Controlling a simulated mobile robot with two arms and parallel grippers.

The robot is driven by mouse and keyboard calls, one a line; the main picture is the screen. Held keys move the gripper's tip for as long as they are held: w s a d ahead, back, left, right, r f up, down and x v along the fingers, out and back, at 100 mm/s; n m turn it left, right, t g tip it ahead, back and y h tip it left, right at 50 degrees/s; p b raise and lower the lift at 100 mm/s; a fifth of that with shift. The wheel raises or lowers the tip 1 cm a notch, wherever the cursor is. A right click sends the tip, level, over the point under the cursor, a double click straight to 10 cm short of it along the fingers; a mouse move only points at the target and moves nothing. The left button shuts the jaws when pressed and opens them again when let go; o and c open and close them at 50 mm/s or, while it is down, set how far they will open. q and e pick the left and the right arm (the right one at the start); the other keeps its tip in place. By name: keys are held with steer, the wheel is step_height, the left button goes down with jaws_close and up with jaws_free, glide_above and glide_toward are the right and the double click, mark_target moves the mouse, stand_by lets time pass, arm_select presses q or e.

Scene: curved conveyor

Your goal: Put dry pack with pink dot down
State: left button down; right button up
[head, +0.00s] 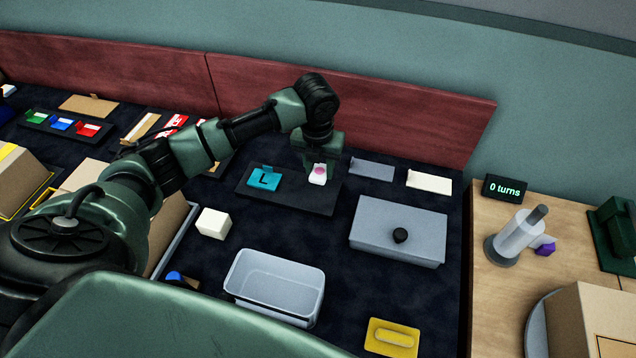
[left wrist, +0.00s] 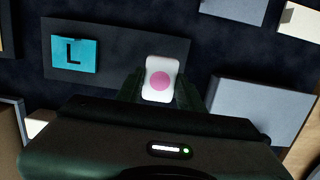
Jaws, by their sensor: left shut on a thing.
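The dry pack with pink dot (head: 318,175) is a small white pack with a round pink mark. My left gripper (head: 319,167) is shut on it, over the right part of a dark flat tray (head: 290,198). In the left wrist view the pack (left wrist: 161,79) shows between the two fingers (left wrist: 160,88), its pink dot facing the camera. I cannot tell whether the pack touches the tray. A teal card marked L (head: 264,179) lies on the tray to the left of the pack. My right gripper is not in view.
A grey lidded box (head: 398,228) with a black knob stands to the right of the tray. An open grey bin (head: 275,284) and a white cube (head: 213,223) stand in front. Grey (head: 372,170) and cream (head: 429,181) cards lie behind right. Dark mat between them is clear.

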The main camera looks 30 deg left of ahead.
mark_target(320, 193)
arm_select(q)
steer(key=shift+f, duration=3.8)
steer(key=c, duration=0.9)
jaws_free()
steer(key=shift+f, duration=0.15)
steer(key=r, duration=0.4)
steer(key=s+r, duration=0.1)
steer(key=r, duration=0.7)
steer(key=shift+s+d+r, duration=0.15)
steer(key=shift+s+d, duration=0.05)
